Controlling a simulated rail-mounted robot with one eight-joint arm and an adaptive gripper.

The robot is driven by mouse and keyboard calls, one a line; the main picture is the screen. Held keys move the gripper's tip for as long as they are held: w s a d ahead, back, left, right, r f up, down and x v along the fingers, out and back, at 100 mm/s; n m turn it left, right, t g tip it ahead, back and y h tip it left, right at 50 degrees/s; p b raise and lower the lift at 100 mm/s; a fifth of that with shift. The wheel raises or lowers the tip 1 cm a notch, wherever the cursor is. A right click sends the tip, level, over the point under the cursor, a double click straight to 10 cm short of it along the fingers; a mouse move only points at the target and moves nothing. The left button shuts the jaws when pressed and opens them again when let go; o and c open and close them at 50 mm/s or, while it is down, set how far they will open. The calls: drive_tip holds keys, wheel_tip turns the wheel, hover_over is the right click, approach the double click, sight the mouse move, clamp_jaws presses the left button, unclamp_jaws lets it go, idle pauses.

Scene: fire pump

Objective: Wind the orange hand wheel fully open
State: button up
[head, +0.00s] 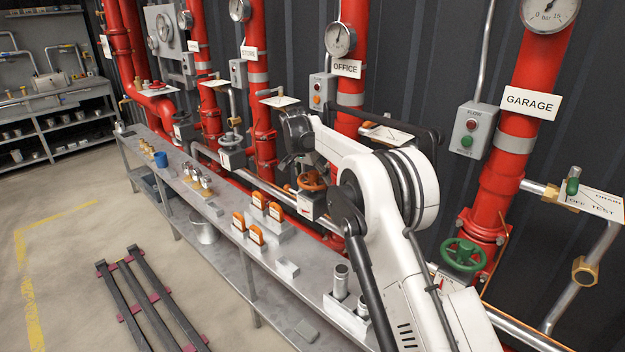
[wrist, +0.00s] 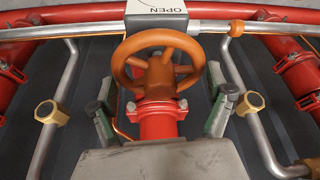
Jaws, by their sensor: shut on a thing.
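The orange hand wheel (head: 313,181) is on the pipework below the OFFICE riser, just above the bench. In the wrist view the orange wheel (wrist: 158,62) is near the centre, with its hub and spokes showing above a red valve stem. My gripper (head: 298,158) is at the wheel, coming from the upper right in the head view. The exact contact at the rim is hard to see. A grey plate marked OPEN (wrist: 157,8) lies just beyond the wheel.
A steel bench (head: 235,255) with orange tagged blocks (head: 256,235) runs below. Red risers (head: 262,110) with gauges stand along the dark wall. A green wheel (head: 463,254) is at the right. In the wrist view, silver pipes (wrist: 62,80) flank the wheel.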

drive_tip(key=n+y, duration=0.1)
drive_tip(key=n, duration=0.1)
drive_tip(key=n+b, duration=0.1)
drive_tip(key=n, duration=0.2)
drive_tip(key=shift+d+y, duration=0.1)
drive_tip(key=shift+y, duration=0.3)
drive_tip(key=n+y, duration=0.1)
drive_tip(key=n, duration=0.1)
drive_tip(key=n+y, duration=0.1)
drive_tip(key=n, duration=0.2)
drive_tip(key=shift+d+b, duration=0.2)
drive_tip(key=shift+b, duration=0.2)
drive_tip(key=shift+n+y, duration=0.5)
drive_tip(key=shift+n, duration=1)
drive_tip(key=n+g, duration=0.1)
drive_tip(key=n, duration=0.1)
drive_tip(key=shift+n+y, duration=0.4)
drive_tip(key=n+g+p, duration=0.1)
drive_tip(key=n, duration=0.1)
drive_tip(key=n+g+p, duration=0.1)
drive_tip(key=n, duration=0.2)
drive_tip(key=shift+w+y, duration=0.15)
drive_tip(key=shift+y, duration=0.25)
drive_tip(key=shift+d, duration=0.1)
